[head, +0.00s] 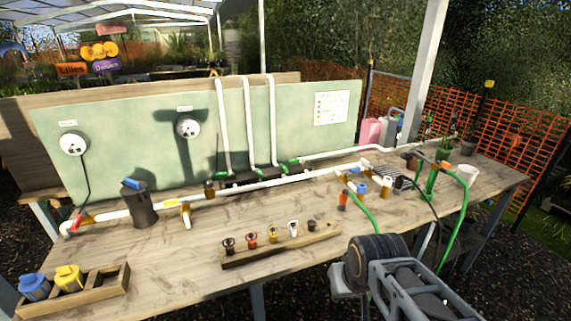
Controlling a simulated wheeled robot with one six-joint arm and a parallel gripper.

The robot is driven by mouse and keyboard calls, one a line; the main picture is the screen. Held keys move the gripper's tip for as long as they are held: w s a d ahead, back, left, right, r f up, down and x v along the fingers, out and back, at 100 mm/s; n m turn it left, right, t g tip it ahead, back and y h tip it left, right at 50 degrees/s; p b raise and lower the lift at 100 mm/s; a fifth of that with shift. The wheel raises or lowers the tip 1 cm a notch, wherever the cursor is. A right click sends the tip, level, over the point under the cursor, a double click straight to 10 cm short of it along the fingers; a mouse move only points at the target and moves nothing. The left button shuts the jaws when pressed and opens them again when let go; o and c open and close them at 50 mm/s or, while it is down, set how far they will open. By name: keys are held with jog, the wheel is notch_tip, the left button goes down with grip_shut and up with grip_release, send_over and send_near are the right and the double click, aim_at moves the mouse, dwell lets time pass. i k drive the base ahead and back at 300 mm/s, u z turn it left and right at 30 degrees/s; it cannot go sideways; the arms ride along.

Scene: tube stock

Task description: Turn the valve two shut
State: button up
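No fixture carries a "two" that I can read, so I cannot tell which one is valve two. A dark fitting (209,188) sits mid-pipe, and a red one (77,219) is at the left end. How far any handle is turned is too small to tell. I see no gripper fingers in the head view.
The wooden bench (150,275) carries a dark blue-topped canister (141,205), a rack of small coloured fittings (280,243), and a tray with blue and yellow pieces (97,292). Gauges hang on the green panel (130,130). Green hoses (460,205) hang at the right.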

aim_at(259, 174)
jog(key=i, duration=0.9)
jog(key=u, duration=0.5)
